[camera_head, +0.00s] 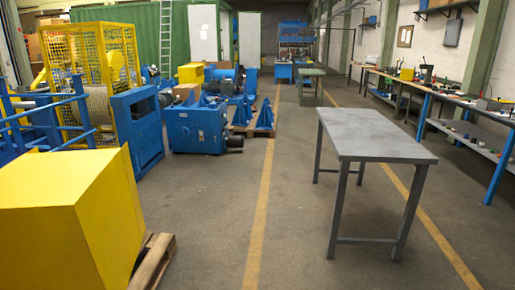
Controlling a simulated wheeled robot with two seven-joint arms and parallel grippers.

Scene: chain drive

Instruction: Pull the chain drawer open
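No chain drawer can be made out in the head view. Neither of my grippers is in view, and no part of my arms shows. A grey metal table (372,135) stands on the right half of the floor, and its top is bare. I see no drawer front or chain on it.
A yellow box (65,220) on a wooden pallet (153,262) fills the near left. Blue machines (196,128) and a yellow cage (90,70) stand behind it. A workbench (470,102) with small items runs along the right wall. The middle floor aisle is clear.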

